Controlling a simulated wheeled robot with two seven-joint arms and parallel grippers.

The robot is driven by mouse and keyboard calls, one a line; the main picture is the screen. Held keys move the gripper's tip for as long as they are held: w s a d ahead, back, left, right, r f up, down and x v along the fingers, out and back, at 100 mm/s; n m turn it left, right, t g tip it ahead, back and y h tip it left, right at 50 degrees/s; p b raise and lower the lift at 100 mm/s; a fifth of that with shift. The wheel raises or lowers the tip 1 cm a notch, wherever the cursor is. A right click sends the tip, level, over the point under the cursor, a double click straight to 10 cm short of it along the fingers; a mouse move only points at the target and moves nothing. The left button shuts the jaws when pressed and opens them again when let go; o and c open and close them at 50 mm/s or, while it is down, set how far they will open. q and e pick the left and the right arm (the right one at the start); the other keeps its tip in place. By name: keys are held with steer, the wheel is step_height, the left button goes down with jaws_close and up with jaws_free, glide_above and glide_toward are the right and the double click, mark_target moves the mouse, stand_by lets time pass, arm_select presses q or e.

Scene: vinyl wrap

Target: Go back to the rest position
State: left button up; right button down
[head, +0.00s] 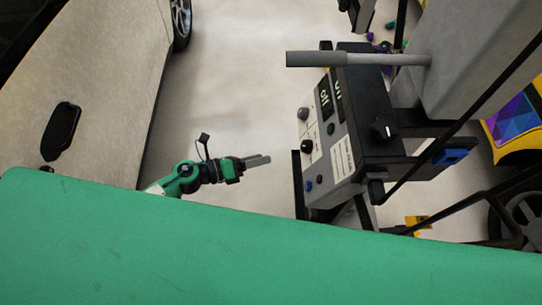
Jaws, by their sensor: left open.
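My left gripper (257,162) shows near the middle of the head view, past the edge of the green surface in front. Its grey fingers point to the right and hold nothing that I can see; the gap between them is hard to make out. The green arm comes in from the left, mostly hidden behind the green surface. My right gripper is not in view.
A grey control box (345,165) with knobs, labels and black sides stands close to the right of my left gripper. A beige car panel (100,70) with a dark handle is on the left. Pale floor (225,80) lies clear between them. A yellow vehicle (515,145) is far right.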

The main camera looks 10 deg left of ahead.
arm_select(q)
steer(key=shift+s+a+r, duration=0.1)
steer(key=shift+s+a, duration=0.05)
steer(key=shift+a, duration=0.2)
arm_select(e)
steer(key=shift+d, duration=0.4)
